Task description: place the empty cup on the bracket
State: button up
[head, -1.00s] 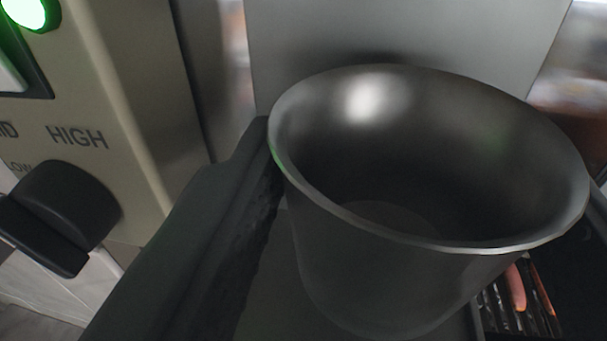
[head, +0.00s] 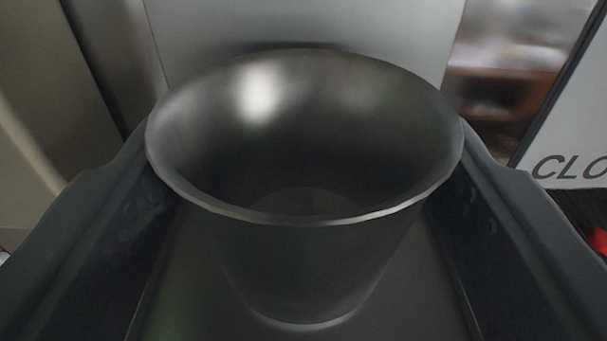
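The empty cup (head: 315,265) is a dark grey metal cup with a wide round rim, upright in the middle of the head view. I see down into its bare inside. The dark fingers of my gripper (head: 305,215) flank it left and right and meet the rim on both sides, so the gripper looks shut on it. The cup narrows below the rim, leaving gaps beside its lower body. A flat grey surface, perhaps the bracket (head: 410,305), lies below the cup. I cannot tell whether the base rests on it.
A pale grey upright plate (head: 300,22) stands close behind the cup. A beige panel (head: 35,110) is at the left. At the right is a white sign (head: 575,135) reading "CLO", with something red (head: 598,241) below it. The background is blurred.

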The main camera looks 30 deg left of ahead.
jog(key=o, duration=0.3)
jog(key=shift+r, duration=0.1)
jog(key=b+v, duration=0.3)
jog(key=v, duration=0.9)
jog(key=shift+d+r, duration=0.1)
jog(key=s+d+r+m+h, duration=0.1)
jog(key=s+d+m+h, duration=0.1)
jog(key=d, duration=1.3)
jog(key=s+d+r+m+h, duration=0.2)
jog(key=d+m+h, duration=0.2)
jog(key=d, duration=1.1)
jog(key=h, duration=0.3)
jog(key=shift+d+r, duration=0.25)
jog(key=shift+d, duration=0.1)
